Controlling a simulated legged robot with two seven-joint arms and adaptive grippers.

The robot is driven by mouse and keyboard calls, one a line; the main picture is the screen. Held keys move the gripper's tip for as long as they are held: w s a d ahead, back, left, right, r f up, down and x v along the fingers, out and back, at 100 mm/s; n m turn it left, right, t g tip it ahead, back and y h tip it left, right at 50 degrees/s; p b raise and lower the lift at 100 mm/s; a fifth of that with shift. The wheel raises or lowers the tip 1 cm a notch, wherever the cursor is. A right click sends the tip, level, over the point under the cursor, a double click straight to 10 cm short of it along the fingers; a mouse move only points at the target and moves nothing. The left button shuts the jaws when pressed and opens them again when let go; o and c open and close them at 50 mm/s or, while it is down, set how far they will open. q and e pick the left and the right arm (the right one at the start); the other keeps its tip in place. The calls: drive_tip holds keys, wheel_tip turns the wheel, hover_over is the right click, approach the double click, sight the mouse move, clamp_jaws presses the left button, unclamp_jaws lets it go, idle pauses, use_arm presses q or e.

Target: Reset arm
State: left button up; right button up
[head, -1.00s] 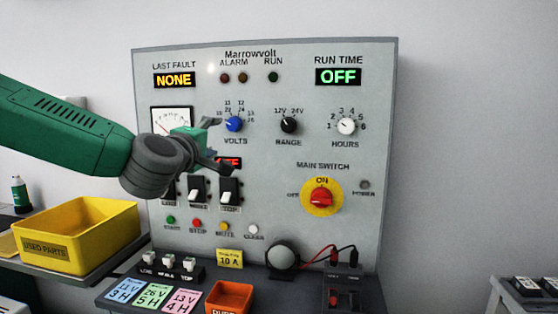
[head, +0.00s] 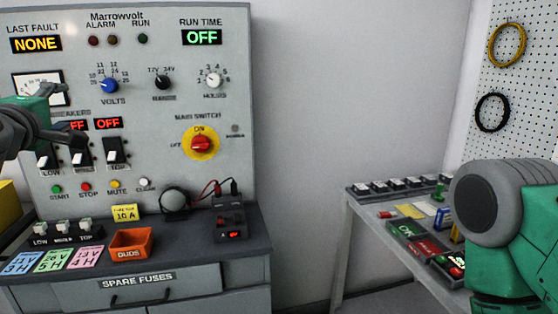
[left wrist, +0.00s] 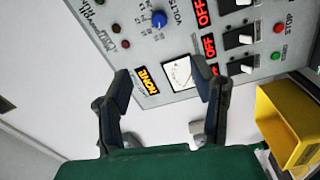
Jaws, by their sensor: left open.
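My left gripper (head: 62,115) is at the left edge of the head view, in front of the grey Marrowvolt panel (head: 228,90) near the meter and breaker switches. In the left wrist view its two dark fingers (left wrist: 162,78) stand wide apart with nothing between them, and the panel lies beyond. I cannot tell its exact gap to the panel. A green and grey part of my right arm (head: 497,205) fills the right edge of the head view. My right gripper is out of view.
An orange DUDS bin (head: 131,243) and coloured cards (head: 52,260) lie on the bench below the panel. A side table (head: 350,197) with trays stands by my right arm, under a pegboard (head: 528,100). Bare wall and open floor lie between bench and table.

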use_arm(q)
drive_tip(key=s+d+f+m+g+h, duration=0.1)
drive_tip(key=s+d+f+m+g, duration=0.25)
drive_tip(key=f, duration=0.85)
drive_tip(key=s+d+f+m+g+h, duration=0.2)
drive_tip(key=d+f+m, duration=0.15)
drive_tip(key=f, duration=0.85)
drive_tip(key=s+d+f+m+g+h, duration=0.1)
drive_tip(key=s+d+f+m+g, duration=0.25)
drive_tip(key=f, duration=0.85)
drive_tip(key=s+f+m+g, duration=0.4)
drive_tip(key=s+f, duration=0.6)
drive_tip(key=s, duration=0.4)
drive_tip(key=s+d+f+m+g, duration=0.1)
drive_tip(key=s+f+m+g, duration=0.3)
drive_tip(key=s+f, duration=0.7)
drive_tip(key=s, duration=0.4)
drive_tip(key=shift+d+m, duration=0.25)
drive_tip(key=shift+m, duration=0.1)
use_arm(e)
drive_tip(key=shift+s, duration=0.4)
use_arm(q)
drive_tip(key=shift+w, duration=0.15)
